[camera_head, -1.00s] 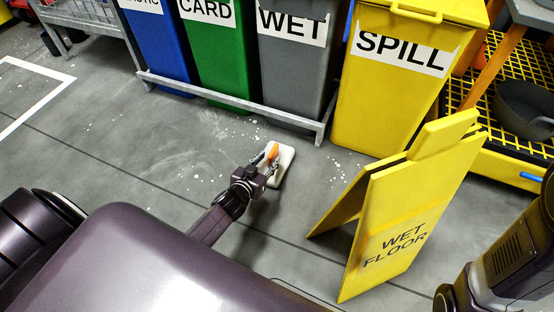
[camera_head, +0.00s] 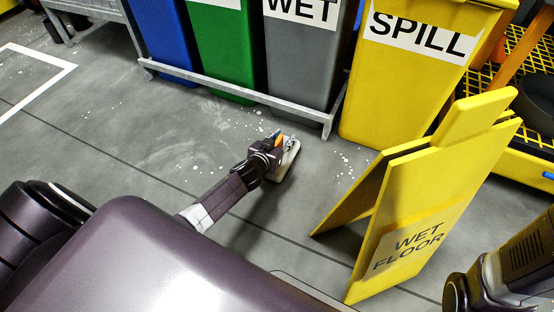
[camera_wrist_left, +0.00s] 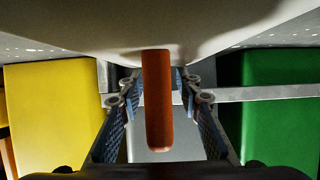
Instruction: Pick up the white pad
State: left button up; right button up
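The white pad (camera_head: 290,160) lies on the grey floor in front of the grey bin in the head view, partly hidden by my left gripper. A bit of its orange handle (camera_head: 279,143) shows there. My left gripper (camera_head: 277,144) is at the handle. In the left wrist view the pad's pale face (camera_wrist_left: 100,28) fills the top, and the orange handle (camera_wrist_left: 157,105) points down between the two fingers of the left gripper (camera_wrist_left: 160,85). The fingers are apart, with narrow gaps on both sides of the handle. My right gripper is out of view.
A yellow wet floor sign (camera_head: 430,215) stands right of the pad. Behind are the grey WET bin (camera_head: 302,60), green bin (camera_head: 228,60), blue bin (camera_head: 167,40) and yellow SPILL bin (camera_head: 400,95), with a metal rail (camera_head: 240,95) before several. The floor to the left is clear.

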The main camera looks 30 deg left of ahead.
pick_arm(q)
jog(key=shift+w, duration=0.1)
grip_shut()
dwell(0.3)
jog(key=shift+r, duration=0.15)
